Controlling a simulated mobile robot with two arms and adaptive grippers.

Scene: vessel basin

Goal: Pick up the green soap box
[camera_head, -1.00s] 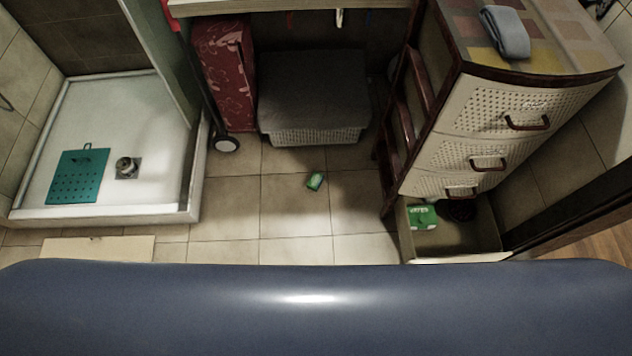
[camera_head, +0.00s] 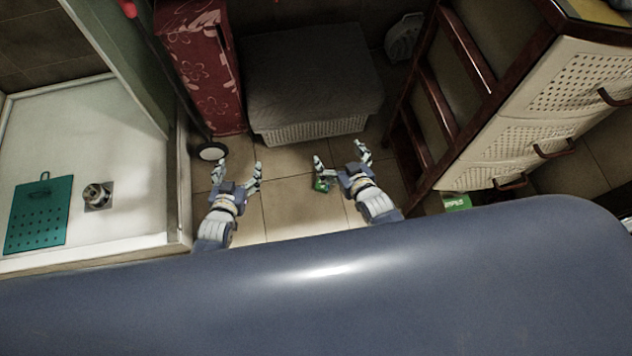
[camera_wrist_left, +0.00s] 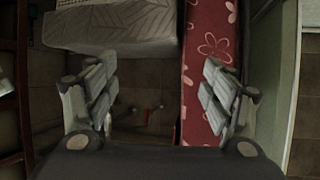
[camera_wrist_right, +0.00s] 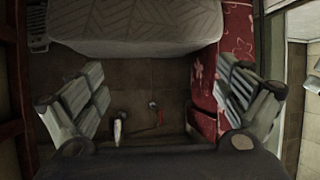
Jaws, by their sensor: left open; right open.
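A small green soap box (camera_head: 320,185) lies on the tiled floor, partly hidden by my right gripper (camera_head: 341,157). The gripper's left finger is just above and beside it in the head view; I cannot tell if they touch. My right gripper is open and empty, and its open fingers also show in the right wrist view (camera_wrist_right: 160,98). My left gripper (camera_head: 238,170) is open and empty over the floor further left; its spread fingers show in the left wrist view (camera_wrist_left: 159,92). Neither wrist view shows the soap box.
A green-and-white box (camera_head: 457,201) shows at the bottom of the drawer unit (camera_head: 520,130) on the right. A grey-topped basket (camera_head: 310,90) and a red floral case (camera_head: 200,65) stand behind. The shower tray (camera_head: 120,215) bounds the left. Floor tiles between the grippers are clear.

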